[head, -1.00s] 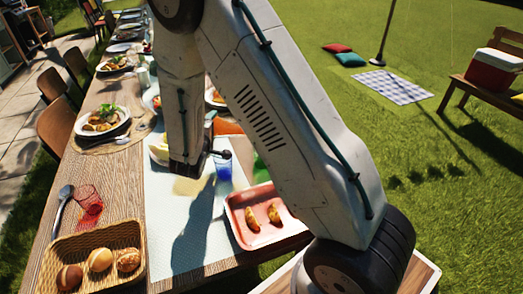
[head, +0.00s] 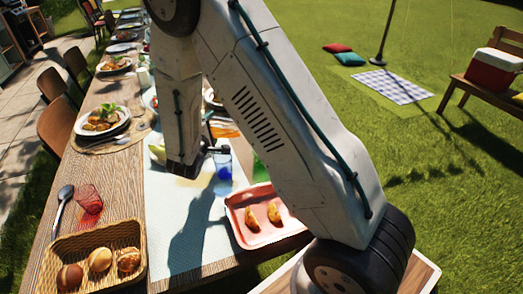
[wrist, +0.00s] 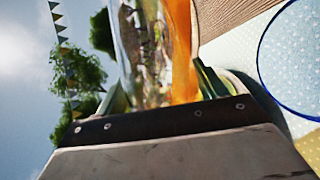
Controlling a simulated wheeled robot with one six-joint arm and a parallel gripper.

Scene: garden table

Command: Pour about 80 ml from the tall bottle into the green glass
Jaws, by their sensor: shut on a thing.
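The tall bottle (wrist: 140,50) is clear with an orange liquid, and it is seen close in the wrist view. My gripper (wrist: 162,90) is shut on its body. The bottle is tilted far over, with the orange lying along its lower side; its mouth is not clearly visible. In the head view my gripper (head: 215,150) is above the table runner, near a blue glass (head: 223,167). A green sliver (head: 259,170), likely the green glass, shows beside my arm, which hides most of it. I cannot see any stream or level in it.
The blue glass's rim also shows close at the right in the wrist view (wrist: 262,62). A red tray (head: 240,232) with pastries, a bread basket (head: 137,262), a tipped red glass (head: 89,200) and a plate of food (head: 120,128) stand around. The runner (head: 205,245) is bare in front.

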